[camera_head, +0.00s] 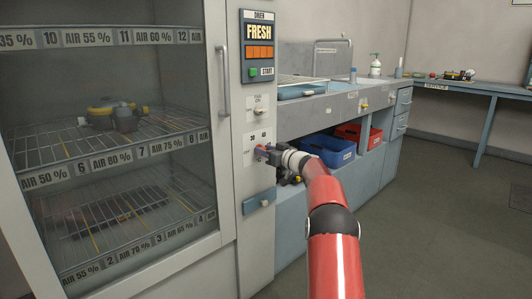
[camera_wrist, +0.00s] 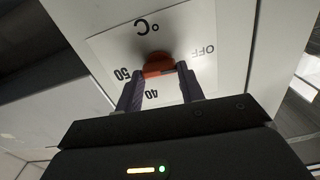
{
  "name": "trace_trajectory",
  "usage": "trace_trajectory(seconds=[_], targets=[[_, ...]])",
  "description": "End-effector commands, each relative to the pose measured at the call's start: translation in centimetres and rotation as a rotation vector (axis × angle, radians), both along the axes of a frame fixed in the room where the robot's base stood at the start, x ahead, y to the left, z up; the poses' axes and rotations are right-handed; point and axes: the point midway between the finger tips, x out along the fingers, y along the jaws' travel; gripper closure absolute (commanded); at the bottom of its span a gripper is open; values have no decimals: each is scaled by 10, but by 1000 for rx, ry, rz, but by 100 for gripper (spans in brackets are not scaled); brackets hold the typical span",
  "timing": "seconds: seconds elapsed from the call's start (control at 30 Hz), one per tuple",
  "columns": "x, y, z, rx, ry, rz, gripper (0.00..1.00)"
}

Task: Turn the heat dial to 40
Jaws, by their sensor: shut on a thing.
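The heat dial (camera_wrist: 155,60) is a red-orange knob on a white label plate (camera_wrist: 105,45) marked °C, OFF, 40 and 50, which appear turned in the wrist view. My gripper (camera_wrist: 160,77) is shut on the dial, one dark finger on each side of it. The 40 mark lies close below the dial between the fingers, and the 50 mark lies beside the left finger. Which mark the dial points to I cannot tell. In the head view my gripper (camera_head: 264,151) reaches the lower front panel of the dryer (camera_head: 253,110) and hides the dial.
The glass door (camera_head: 110,120) with its handle (camera_head: 223,80) stands left of the panel. A blue latch (camera_head: 260,201) sits below my gripper. The counter (camera_head: 335,103) with a blue bin (camera_head: 328,151) and a red bin (camera_head: 358,136) is behind. Open floor lies right.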

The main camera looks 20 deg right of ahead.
Motion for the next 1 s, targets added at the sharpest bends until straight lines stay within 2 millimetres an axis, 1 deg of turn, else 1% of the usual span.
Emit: trace_trajectory(seconds=[0.27,1.0], targets=[[0,-2,-3,193,69,-1,85],[1,-5,-2,854,310,-1,85]])
